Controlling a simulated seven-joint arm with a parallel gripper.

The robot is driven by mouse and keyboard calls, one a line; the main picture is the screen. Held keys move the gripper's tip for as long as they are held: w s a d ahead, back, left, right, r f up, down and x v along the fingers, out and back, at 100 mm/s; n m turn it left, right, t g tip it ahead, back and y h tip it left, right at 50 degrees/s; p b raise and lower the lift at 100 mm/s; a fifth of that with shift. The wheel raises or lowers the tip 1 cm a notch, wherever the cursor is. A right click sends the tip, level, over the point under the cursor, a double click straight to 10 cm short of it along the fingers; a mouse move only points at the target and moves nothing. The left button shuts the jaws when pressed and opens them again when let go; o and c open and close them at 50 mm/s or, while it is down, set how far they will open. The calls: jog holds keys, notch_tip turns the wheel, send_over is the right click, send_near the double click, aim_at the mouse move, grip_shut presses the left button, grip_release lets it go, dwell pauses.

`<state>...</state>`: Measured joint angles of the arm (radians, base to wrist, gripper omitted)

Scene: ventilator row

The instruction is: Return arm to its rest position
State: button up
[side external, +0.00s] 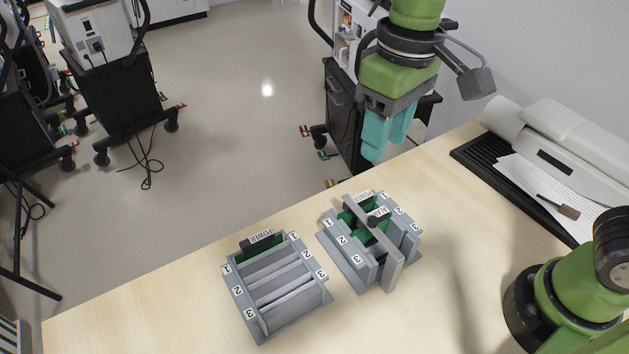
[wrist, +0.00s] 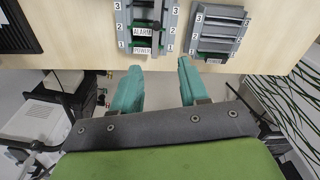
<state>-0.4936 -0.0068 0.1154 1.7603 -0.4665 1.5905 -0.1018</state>
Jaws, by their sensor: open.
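My gripper (side external: 387,134) has teal fingers and hangs above the far edge of the table, up and behind the right rack. In the wrist view my gripper (wrist: 155,88) shows its two fingers spread apart with nothing between them. The right rack (side external: 334,254) is grey with slots numbered 1 to 3. It holds green boards with labels POWER and ALARM, and a grey bar with a dark knob (side external: 373,221) lies across its top. The left rack (side external: 322,299) has a green board labelled POWER (side external: 262,240) at its back slot; its other slots look empty.
The wooden table (side external: 180,305) is clear around the racks. A black tray (side external: 480,152) with papers and a pen-like tool (side external: 560,206) lies at the right, beside a pale machine (side external: 570,140). Wheeled carts (side external: 120,95) stand on the floor beyond the table.

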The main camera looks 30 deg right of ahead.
jog(key=s+d+f+m+t, duration=0.1)
jog(key=s+d+m+t, duration=0.1)
jog(key=d, duration=0.6)
jog(key=s+d+f+m+t+y, duration=0.1)
jog(key=s+d+m+t, duration=0.2)
jog(key=d, duration=0.5)
jog(key=shift+d+m+t+y, duration=0.3)
jog(key=shift+m+t, duration=0.6)
jog(key=shift+t, duration=0.1)
jog(key=shift+f, duration=0.1)
